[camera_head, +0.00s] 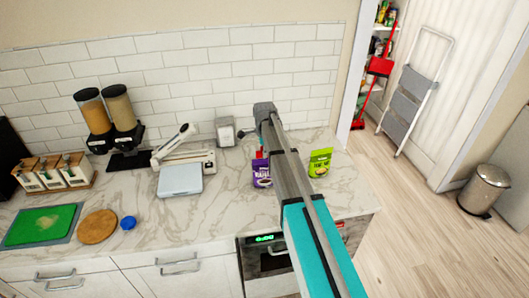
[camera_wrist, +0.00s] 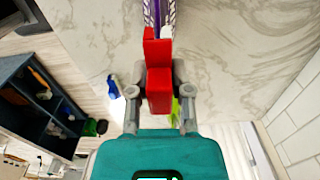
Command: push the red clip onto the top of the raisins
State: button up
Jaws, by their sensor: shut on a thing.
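My gripper (camera_wrist: 158,72) is shut on the red clip (camera_wrist: 158,92), with one grey finger on each side of it. The purple raisins bag (camera_head: 262,175) stands on the counter, partly behind my arm in the head view. Its narrow purple and white top edge (camera_wrist: 158,12) shows at the far end of the clip in the wrist view. The clip's far end is at or very close to this edge; I cannot tell whether its jaws are around it. In the head view my arm hides most of the gripper and clip.
A green bag (camera_head: 320,162) stands just right of my arm. A white scale (camera_head: 180,179) and a grey box-shaped dispenser (camera_head: 225,131) are to the left. The marble counter (camera_head: 215,212) is clear in front of the scale. The tiled wall (camera_head: 215,75) bounds the back.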

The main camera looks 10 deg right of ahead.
jog(key=shift+f+b, duration=1.55)
jog(key=o, duration=0.9)
jog(key=shift+r, duration=0.25)
notch_tip(320, 180, up, 8)
jog(key=p, duration=0.9)
jog(key=shift+r, duration=0.25)
dwell(0.7)
